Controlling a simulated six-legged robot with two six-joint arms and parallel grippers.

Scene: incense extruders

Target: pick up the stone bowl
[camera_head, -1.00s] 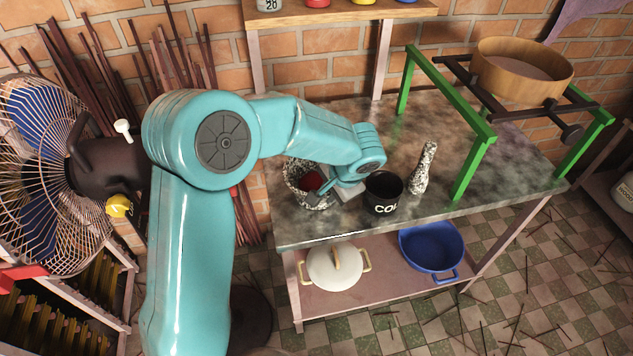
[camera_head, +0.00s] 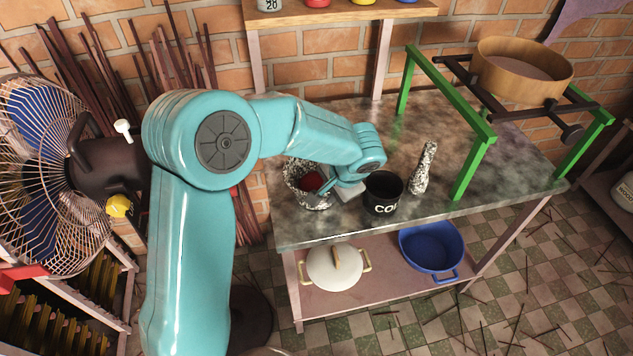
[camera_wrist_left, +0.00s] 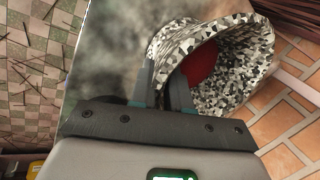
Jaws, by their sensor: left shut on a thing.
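The stone bowl (camera_head: 296,174) is speckled black and white and stands on the left part of the grey tabletop. Something red (camera_head: 311,182) lies inside it. My left gripper (camera_head: 327,185) reaches down to the bowl's right side. In the left wrist view the gripper (camera_wrist_left: 162,85) is shut on the wall of the bowl (camera_wrist_left: 240,65), one finger outside and one inside. The red thing also shows inside the bowl there (camera_wrist_left: 202,63). My right gripper is out of view.
A black cup with white letters (camera_head: 382,196) stands just right of my left gripper. A speckled pestle-like piece (camera_head: 424,168) stands further right. A green frame (camera_head: 476,165) holds a wooden sieve (camera_head: 510,85). A white pot (camera_head: 335,268) and blue basin (camera_head: 431,250) sit on the lower shelf.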

